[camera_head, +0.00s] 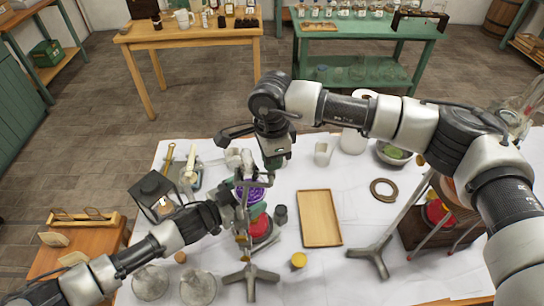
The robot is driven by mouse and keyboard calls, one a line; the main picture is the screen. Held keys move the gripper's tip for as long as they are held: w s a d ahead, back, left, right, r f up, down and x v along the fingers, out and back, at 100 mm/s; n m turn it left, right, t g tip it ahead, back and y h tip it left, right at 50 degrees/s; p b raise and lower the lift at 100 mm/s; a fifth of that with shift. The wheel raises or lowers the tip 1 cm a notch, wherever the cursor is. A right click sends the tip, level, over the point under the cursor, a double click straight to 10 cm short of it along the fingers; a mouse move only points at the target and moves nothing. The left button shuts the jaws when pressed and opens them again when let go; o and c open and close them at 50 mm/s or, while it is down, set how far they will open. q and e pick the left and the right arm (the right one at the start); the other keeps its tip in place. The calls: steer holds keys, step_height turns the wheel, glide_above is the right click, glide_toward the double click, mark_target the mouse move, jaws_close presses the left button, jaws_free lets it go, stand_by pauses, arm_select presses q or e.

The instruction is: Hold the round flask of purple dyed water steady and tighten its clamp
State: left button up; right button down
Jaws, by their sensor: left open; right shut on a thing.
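The round flask of purple dyed water (251,194) is held upright on a metal stand (250,276) with a tripod foot. Its clamp (242,181) is at the neck, largely hidden by my grippers. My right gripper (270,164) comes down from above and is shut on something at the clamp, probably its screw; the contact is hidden. My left gripper (236,203) is open at the left side of the flask; whether it touches the glass cannot be told. A red object (260,226) sits below the flask.
A second stand (371,257) is further right. A black lantern (155,196) and glass vessels (198,288) are at the left.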

steer(key=c, duration=1.2)
jaws_free()
steer(key=shift+o, duration=0.2)
step_height(320, 180, up, 12)
arm_select(q)
steer(key=shift+o, duration=0.4)
steer(key=v, duration=1.2)
